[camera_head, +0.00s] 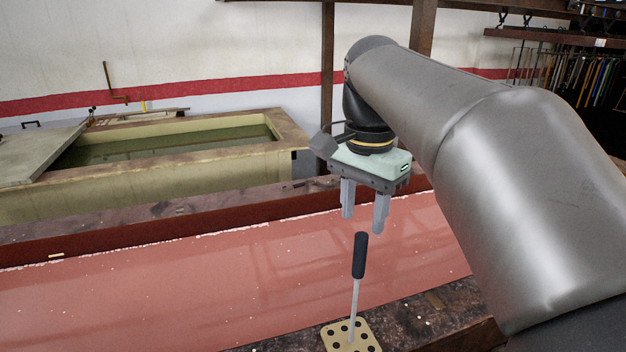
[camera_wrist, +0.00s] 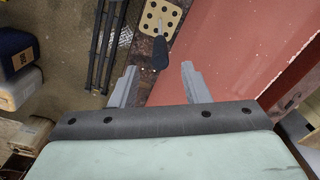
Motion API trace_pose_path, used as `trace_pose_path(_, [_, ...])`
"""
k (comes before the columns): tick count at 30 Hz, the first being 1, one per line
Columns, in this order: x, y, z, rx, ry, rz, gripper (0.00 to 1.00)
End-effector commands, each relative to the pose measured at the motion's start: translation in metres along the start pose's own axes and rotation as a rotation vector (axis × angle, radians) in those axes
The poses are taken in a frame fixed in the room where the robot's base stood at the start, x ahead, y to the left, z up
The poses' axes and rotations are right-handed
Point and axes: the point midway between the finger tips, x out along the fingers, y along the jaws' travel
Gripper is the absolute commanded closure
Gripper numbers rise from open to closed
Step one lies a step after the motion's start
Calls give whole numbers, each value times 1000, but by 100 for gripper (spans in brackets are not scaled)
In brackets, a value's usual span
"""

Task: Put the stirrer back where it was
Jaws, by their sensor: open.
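The stirrer (camera_head: 358,258) has a dark handle and a thin pale rod. It stands nearly upright with its lower end at a beige block with dark holes (camera_head: 338,341), on the near rim of the red tank. My gripper (camera_head: 364,222) is open and empty, pointing down just above the top of the handle. In the wrist view the dark handle (camera_wrist: 160,54) shows a little beyond the open fingertips (camera_wrist: 159,70), between their lines, with the holed block (camera_wrist: 151,26) behind it. I cannot tell which hole the rod is in.
A long tank of red liquid (camera_head: 200,285) runs across the front, with a dark stained rim (camera_head: 440,315). A tank of green liquid (camera_head: 170,143) lies behind. Dark bars (camera_wrist: 103,45) and containers (camera_wrist: 15,65) are on the floor at left in the wrist view.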

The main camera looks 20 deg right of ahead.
Motion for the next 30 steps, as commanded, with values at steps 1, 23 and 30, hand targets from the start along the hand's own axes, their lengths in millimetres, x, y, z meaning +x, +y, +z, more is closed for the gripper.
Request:
trace_pose_path(1, [-10,-1,-1,0,2,-2,58])
trace_pose_path(23, [-44,0,0,1,0,0,58])
trace_pose_path(30, [-40,-1,1,-13,-1,1,58])
